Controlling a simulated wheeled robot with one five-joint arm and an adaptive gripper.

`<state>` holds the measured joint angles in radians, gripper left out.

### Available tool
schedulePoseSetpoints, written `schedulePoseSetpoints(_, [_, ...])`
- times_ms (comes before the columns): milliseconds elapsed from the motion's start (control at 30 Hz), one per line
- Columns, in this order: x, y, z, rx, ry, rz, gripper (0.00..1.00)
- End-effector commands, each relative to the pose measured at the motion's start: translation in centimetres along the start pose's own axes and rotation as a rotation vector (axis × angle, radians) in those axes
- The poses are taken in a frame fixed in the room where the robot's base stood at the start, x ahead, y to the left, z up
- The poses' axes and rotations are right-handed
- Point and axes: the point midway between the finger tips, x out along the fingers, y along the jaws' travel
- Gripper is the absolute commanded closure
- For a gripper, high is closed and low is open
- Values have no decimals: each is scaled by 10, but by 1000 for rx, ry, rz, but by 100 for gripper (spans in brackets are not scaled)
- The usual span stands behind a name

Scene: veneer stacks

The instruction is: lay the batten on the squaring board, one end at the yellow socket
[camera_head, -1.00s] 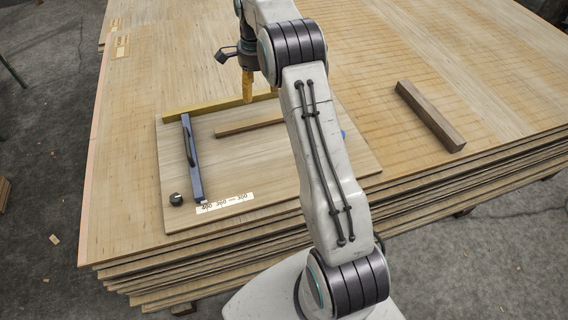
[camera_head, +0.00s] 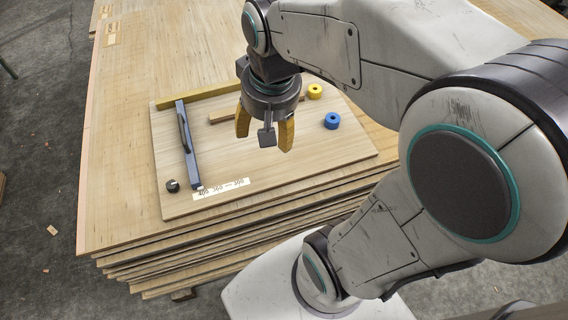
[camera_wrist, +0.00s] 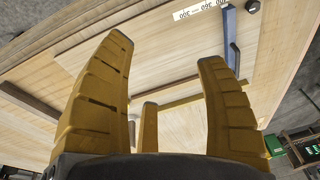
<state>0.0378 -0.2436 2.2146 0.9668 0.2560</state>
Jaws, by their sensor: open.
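The squaring board (camera_head: 330,158) lies on the stack with a yellow fence along its back and a blue-grey rail (camera_head: 191,155) on its left. A thin brown wooden strip (camera_head: 226,117), which looks like the batten, lies on the board. Its middle is hidden behind my gripper, and its right part runs close to the yellow socket (camera_head: 315,91). The blue socket (camera_head: 332,121) is to the right. My gripper (camera_head: 265,140) is open and empty above the board, in front of the strip. Its fingers (camera_wrist: 160,75) are spread in the wrist view.
A dark brown bar (camera_wrist: 30,103) lies off the board in the wrist view; my arm hides it in the head view. A black knob (camera_head: 172,185) and a white number label (camera_head: 222,189) are at the board's front left.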

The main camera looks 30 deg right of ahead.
Motion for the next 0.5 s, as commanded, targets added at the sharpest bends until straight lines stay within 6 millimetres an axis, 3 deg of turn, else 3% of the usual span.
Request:
schedulePoseSetpoints(33, [0, 2, 16, -50, 8, -4, 34])
schedulePoseSetpoints(200, [5, 8, 53, -191, 24, -10, 34])
schedulePoseSetpoints(500, [12, 14, 79, -298, 36, -13, 34])
